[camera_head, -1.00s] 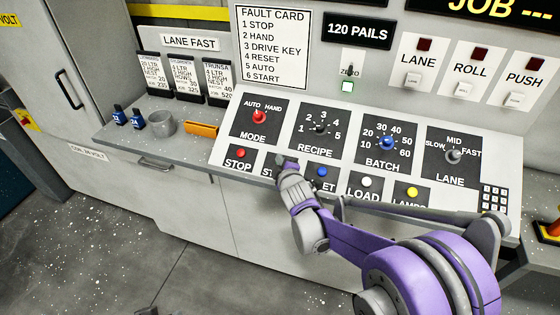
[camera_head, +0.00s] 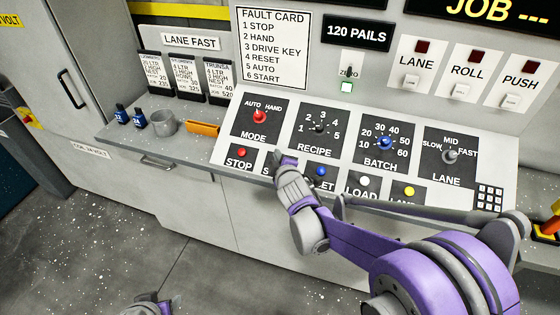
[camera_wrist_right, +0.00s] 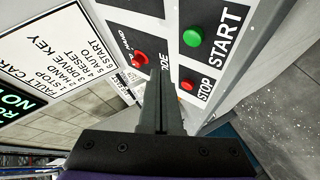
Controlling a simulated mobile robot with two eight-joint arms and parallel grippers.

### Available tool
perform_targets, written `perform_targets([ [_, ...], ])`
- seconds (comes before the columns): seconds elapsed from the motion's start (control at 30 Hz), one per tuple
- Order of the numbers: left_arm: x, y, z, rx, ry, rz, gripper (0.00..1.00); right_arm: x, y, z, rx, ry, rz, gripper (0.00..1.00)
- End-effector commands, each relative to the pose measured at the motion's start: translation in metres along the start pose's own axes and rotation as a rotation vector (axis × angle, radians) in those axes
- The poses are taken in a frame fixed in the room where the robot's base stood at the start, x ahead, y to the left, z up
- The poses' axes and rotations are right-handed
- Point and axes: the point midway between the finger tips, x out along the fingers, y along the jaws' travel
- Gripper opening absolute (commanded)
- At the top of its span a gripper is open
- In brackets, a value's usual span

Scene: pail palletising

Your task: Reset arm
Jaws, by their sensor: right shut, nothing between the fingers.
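My right gripper (camera_head: 279,156) is over the lower row of the sloped control panel (camera_head: 226,144), in front of the START button, which it hides in the head view. In the right wrist view its fingers (camera_wrist_right: 158,88) are together with nothing between them, and the green START button (camera_wrist_right: 192,37) shows clear of them. The red MODE knob (camera_wrist_right: 139,59) and red STOP button (camera_wrist_right: 187,85) are close by. The blue RESET button (camera_head: 320,171) is just right of the gripper, its label partly covered. Part of my left gripper (camera_head: 150,303) shows at the bottom edge; its jaws are unclear.
The RECIPE knob (camera_head: 319,127), BATCH knob (camera_head: 385,143) and LANE knob (camera_head: 450,156) stand up from the panel. A grey cup (camera_head: 162,122), blue tagged items (camera_head: 130,117) and an orange block (camera_head: 203,128) are on the ledge to the left. The floor in front is open.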

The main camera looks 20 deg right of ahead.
Motion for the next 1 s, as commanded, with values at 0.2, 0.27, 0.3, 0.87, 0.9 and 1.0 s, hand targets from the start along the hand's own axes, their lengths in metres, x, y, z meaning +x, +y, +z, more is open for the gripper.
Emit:
perform_targets([
  [0.2, 0.0, 0.0, 0.0, 0.0, 0.0, 0.0, 0.5, 0.0, 0.0, 0.0, 0.0, 0.0, 0.0, 0.0],
  [0.27, 0.0, 0.0, 0.0, 0.0, 0.0, 0.0, 0.5, -0.002, 0.0, 0.001, 0.007, -0.003, -0.003, 0.0],
  [0.3, 0.0, 0.0, 0.0, 0.0, 0.0, 0.0, 0.5, -0.005, 0.001, 0.002, 0.019, -0.01, -0.009, 0.0],
  [0.87, 0.0, 0.0, 0.0, 0.0, 0.0, 0.0, 0.5, -0.213, -0.077, 0.071, 0.797, -0.434, -0.348, 0.0],
  [0.9, 0.0, 0.0, 0.0, 0.0, 0.0, 0.0, 0.5, -0.228, -0.087, 0.075, 0.848, -0.468, -0.371, 0.0],
  [1.0, 0.0, 0.0, 0.0, 0.0, 0.0, 0.0, 0.5, -0.257, -0.109, 0.082, 0.95, -0.54, -0.415, 0.0],
])
